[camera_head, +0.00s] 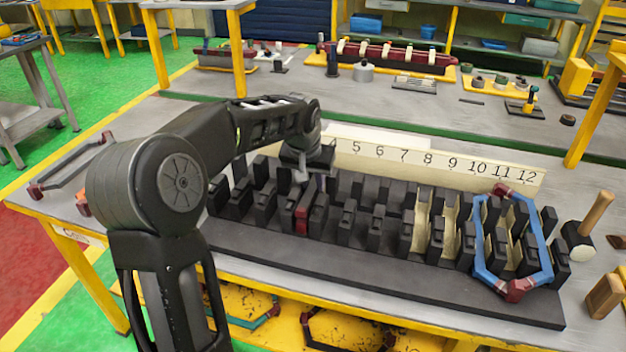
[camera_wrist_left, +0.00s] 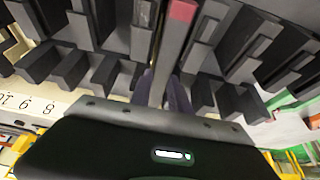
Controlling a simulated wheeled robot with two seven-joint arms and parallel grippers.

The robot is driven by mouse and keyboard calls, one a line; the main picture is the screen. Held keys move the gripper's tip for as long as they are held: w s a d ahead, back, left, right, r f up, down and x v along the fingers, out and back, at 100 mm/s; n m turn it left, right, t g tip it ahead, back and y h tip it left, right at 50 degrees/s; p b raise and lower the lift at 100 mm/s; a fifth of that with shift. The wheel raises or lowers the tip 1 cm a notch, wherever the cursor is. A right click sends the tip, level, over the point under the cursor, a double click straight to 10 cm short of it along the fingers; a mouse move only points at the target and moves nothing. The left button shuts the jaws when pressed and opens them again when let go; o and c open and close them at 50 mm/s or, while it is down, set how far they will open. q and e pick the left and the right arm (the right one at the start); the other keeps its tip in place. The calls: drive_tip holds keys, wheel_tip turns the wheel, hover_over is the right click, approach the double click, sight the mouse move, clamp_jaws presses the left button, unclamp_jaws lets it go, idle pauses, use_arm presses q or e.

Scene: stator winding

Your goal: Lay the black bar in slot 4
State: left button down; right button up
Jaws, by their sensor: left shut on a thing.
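A black slotted block (camera_head: 385,270) lies along the front of the table, with upright teeth in rows. My left gripper (camera_head: 303,178) is over its left part and points down. In the left wrist view my left gripper (camera_wrist_left: 167,92) is shut on a dark grey bar (camera_wrist_left: 174,45) with a red end. The red end (camera_head: 302,220) shows between teeth in the head view; most of the bar is hidden by the teeth and my gripper. I cannot tell how deep it sits. The number strip (camera_head: 430,160) shows 5 to 12; my arm hides the lower numbers.
A blue loop with red corners (camera_head: 545,245) sits around the teeth at the right end. Pale liners (camera_head: 421,225) fill some slots. A mallet (camera_head: 585,230) lies right of the block. A grey loop with red ends (camera_head: 75,180) lies at the table's left edge.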

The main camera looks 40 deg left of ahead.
sight(313, 186)
use_arm(q)
drive_tip(key=shift+f+b, duration=0.65)
drive_tip(key=shift+f, duration=0.3)
idle(0.9)
drive_tip(key=c, duration=1.1)
unclamp_jaws()
drive_tip(key=shift+c, duration=0.2)
drive_tip(key=shift+r, duration=0.15)
drive_tip(key=shift+r+p, duration=0.55)
drive_tip(key=shift+r, duration=0.1)
wheel_tip(313, 186, up, 8)
drive_tip(key=p, duration=0.5)
drive_tip(key=shift+f+p, duration=0.2)
drive_tip(key=shift+p, duration=0.1)
